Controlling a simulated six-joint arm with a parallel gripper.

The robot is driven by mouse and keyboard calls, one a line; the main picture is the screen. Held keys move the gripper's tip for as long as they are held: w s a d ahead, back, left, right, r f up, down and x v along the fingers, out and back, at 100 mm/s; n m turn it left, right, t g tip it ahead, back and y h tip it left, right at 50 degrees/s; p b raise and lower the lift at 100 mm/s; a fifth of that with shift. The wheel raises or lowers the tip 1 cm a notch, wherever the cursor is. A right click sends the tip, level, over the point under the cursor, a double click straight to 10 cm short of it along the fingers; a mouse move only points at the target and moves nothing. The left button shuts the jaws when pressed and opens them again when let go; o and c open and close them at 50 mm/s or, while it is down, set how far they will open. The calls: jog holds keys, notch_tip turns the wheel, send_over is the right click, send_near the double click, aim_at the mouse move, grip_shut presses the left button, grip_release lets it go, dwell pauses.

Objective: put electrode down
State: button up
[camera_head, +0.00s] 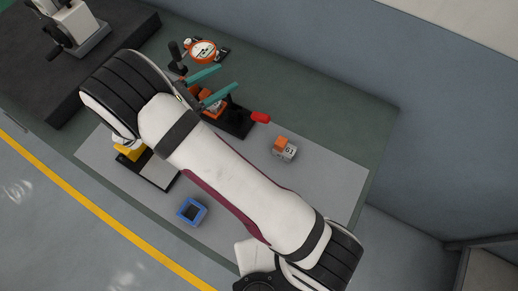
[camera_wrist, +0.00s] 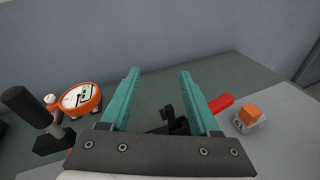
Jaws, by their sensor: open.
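A copper-orange electrode block (camera_head: 281,141) sits on a pale grey holder (camera_head: 286,152) with a marking like "01", right of the black fixture. It also shows at the right in the wrist view (camera_wrist: 250,113). My gripper (camera_head: 228,78) has two teal fingers, spread apart with nothing between their tips; they show centrally in the wrist view (camera_wrist: 160,72). The fingers are above and beside the black fixture (camera_head: 238,126), which has a red handle (camera_head: 261,118). Another orange piece (camera_head: 213,107) shows at the fixture beneath my fingers, partly hidden by them.
A round orange-rimmed dial gauge (camera_head: 203,51) and a black upright handle (camera_head: 176,54) stand behind my gripper. A blue square tray (camera_head: 191,210) and a black panel with a yellow part (camera_head: 128,153) lie in front. The grey mat is clear around the marked holder.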

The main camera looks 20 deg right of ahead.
jog(key=s+d+r+m+g+y, duration=0.4)
jog(key=s+d+r+m+g, duration=0.2)
jog(key=s+d+m+g, duration=0.45)
jog(key=s+a+m+y, duration=0.1)
jog(key=s+m+y, duration=0.6)
jog(key=s, duration=0.6)
jog(key=m, duration=0.2)
jog(key=shift+s+r+m, duration=0.35)
jog(key=shift+o, duration=0.8)
jog(key=s+a+m+t+y, duration=0.2)
jog(key=s+a+m+y, duration=0.2)
jog(key=a+m+y, duration=0.1)
jog(key=shift+a+m, duration=0.25)
jog(key=shift+m, duration=0.45)
jog(key=shift+o, duration=1)
jog(key=shift+s+a+t, duration=0.1)
jog(key=shift+a+t, duration=0.05)
jog(key=shift+t, duration=0.2)
